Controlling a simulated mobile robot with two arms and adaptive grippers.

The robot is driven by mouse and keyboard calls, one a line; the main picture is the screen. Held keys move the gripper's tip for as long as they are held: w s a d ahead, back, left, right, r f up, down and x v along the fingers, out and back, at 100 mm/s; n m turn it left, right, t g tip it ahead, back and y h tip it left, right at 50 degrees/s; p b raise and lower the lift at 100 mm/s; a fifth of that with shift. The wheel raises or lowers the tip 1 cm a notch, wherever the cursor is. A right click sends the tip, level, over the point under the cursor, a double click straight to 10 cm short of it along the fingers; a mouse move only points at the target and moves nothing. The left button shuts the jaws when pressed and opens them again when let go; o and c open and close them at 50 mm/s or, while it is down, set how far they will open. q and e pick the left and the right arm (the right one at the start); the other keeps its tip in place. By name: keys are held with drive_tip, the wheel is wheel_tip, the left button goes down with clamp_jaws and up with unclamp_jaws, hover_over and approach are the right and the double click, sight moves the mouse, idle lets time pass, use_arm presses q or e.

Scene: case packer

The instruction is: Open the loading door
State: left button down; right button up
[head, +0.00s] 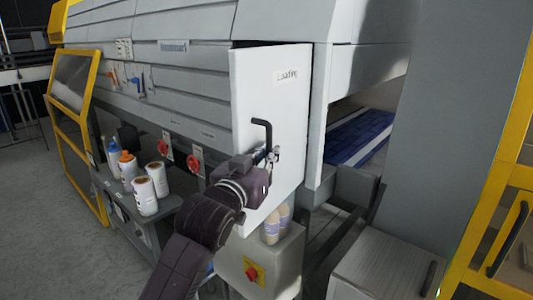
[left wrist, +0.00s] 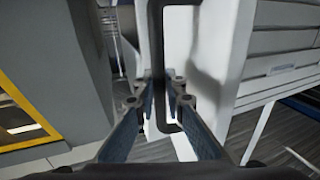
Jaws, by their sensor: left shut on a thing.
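The loading door (head: 272,95) is a white panel with a "Loading" label, in the middle of the head view. My right gripper is not in view.
Several bottles and tubs (head: 146,190) stand on a ledge at left, below red knobs (head: 193,164). Two bottles (head: 277,224) stand beneath the door on a grey box with a red button (head: 252,272). A yellow-framed guard (head: 500,220) is at right. Blue material (head: 355,138) shows inside the machine opening.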

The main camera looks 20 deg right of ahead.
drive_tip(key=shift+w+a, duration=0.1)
use_arm(q)
drive_tip(key=c, duration=2.4)
unclamp_jaws()
drive_tip(key=o, duration=0.4)
drive_tip(key=v, duration=1.2)
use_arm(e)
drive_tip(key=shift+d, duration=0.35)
use_arm(q)
drive_tip(key=shift+w, duration=0.1)
